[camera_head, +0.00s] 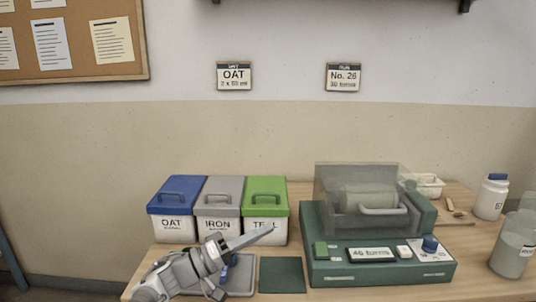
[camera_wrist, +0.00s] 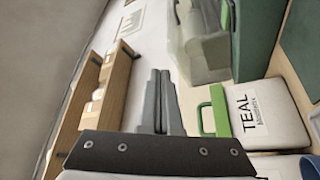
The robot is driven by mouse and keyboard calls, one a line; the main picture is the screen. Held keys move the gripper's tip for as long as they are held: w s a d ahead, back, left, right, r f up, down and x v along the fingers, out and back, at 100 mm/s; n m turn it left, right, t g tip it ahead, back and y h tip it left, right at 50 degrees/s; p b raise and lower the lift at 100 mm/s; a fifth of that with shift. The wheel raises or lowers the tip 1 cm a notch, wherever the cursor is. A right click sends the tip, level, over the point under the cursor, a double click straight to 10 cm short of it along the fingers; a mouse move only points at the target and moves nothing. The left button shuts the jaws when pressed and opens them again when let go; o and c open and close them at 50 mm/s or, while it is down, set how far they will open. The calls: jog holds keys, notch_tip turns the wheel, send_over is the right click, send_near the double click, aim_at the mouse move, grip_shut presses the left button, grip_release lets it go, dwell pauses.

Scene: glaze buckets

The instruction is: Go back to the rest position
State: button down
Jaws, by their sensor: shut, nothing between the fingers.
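My gripper (camera_head: 272,228) is shut and empty, its long grey fingers pointing up and right, in front of the glaze buckets and above the table (camera_head: 468,291). In the wrist view the two fingers (camera_wrist: 158,75) lie together with nothing between them. The lidded buckets stand in a row behind it: blue-lidded OAT (camera_head: 171,228), grey-lidded IRON (camera_head: 218,205) and green-lidded TEAL (camera_head: 266,230). The TEAL bucket also shows in the wrist view (camera_wrist: 262,122). All three lids appear on.
A green machine (camera_head: 330,276) with a clear cover (camera_head: 330,185) over a drum stands right of the buckets. A grey tray (camera_head: 243,275) and green mat (camera_head: 282,275) lie in front. Right are a white bottle (camera_head: 491,198) and a jar (camera_head: 512,255). Wall signs (camera_head: 234,76) hang above.

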jog(key=s+d+f+m+g+y, duration=0.15)
jog(key=d+f+g, duration=0.25)
jog(key=d, duration=0.4)
jog(key=s+d+f+g+y, duration=0.1)
jog(key=d+f+g+y, duration=0.25)
jog(key=d, duration=0.45)
jog(key=s+d+f+g+y, duration=0.3)
jog(key=s+y, duration=0.4)
jog(key=s, duration=0.1)
jog(key=s+a+r+n+t+y, duration=0.25)
jog(key=s+r+t+y, duration=0.45)
jog(key=s+r, duration=0.65)
notch_tip(320, 180, up, 18)
jog(key=p, duration=1.8)
jog(key=shift+s+a, duration=0.2)
jog(key=shift+s, duration=0.2)
jog(key=shift+d, duration=0.1)
